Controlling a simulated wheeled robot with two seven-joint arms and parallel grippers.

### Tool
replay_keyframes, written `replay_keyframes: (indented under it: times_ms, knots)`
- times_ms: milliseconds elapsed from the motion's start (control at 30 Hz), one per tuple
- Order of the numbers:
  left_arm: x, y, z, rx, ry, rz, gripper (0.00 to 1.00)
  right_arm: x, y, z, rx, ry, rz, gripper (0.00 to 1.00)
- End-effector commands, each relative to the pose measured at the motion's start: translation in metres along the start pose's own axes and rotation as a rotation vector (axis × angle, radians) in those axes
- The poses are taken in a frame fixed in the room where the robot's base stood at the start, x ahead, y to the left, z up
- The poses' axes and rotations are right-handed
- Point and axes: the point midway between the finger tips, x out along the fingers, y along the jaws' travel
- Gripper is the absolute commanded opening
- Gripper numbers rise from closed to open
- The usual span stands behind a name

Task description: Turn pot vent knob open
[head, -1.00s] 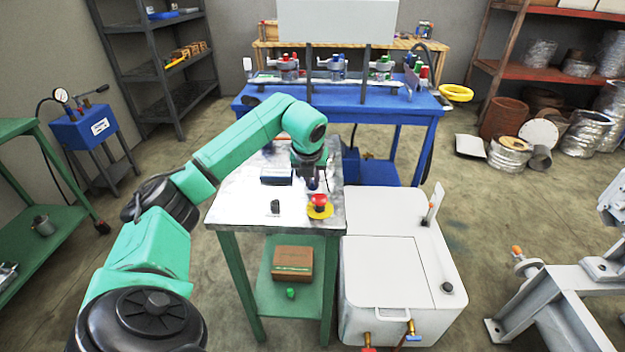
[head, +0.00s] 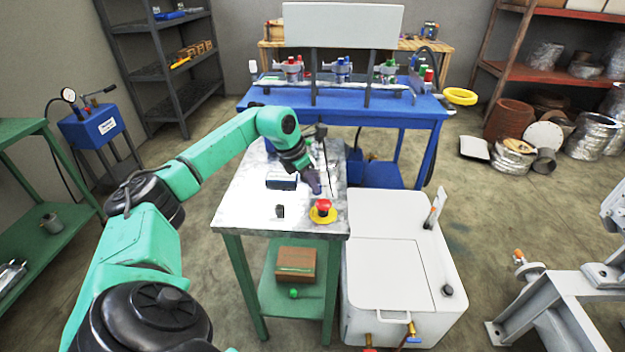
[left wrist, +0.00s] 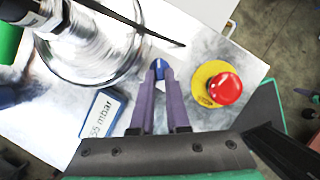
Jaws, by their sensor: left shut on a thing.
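The pot (left wrist: 95,62), a clear shiny round vessel, stands at the upper left in the left wrist view; my arm mostly hides it in the head view. A small blue vent knob (left wrist: 158,70) shows beside its rim. My left gripper (left wrist: 159,84) has its two purple fingers close around the knob, shut on it. In the head view my left gripper (head: 316,189) points down at the small metal table (head: 245,208), with the wrist leaning in from the upper left. The knob cannot be made out there. My right gripper is not in view.
A red button on a yellow base (head: 322,208) sits close to the right of the gripper. A pressure display (head: 282,182) reading mbar sits to its left. A black switch (head: 280,211) stands nearer the front. A white chest (head: 388,225) adjoins the table.

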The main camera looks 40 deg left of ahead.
Motion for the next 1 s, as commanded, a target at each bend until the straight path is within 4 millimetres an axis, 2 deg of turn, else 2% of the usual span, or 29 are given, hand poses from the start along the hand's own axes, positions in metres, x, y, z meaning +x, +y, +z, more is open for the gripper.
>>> replay_keyframes:
  times_ms: [200,500,1000]
  knots:
    - [0.003,0.0,-0.003,0.179,0.016,-0.085,0.0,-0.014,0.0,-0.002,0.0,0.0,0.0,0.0]
    - [0.004,0.002,-0.002,0.361,0.015,-0.16,0.0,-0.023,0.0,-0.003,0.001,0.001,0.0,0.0]
    - [0.007,0.003,-0.003,0.446,0.018,-0.195,0.0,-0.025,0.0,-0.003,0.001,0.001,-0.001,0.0]
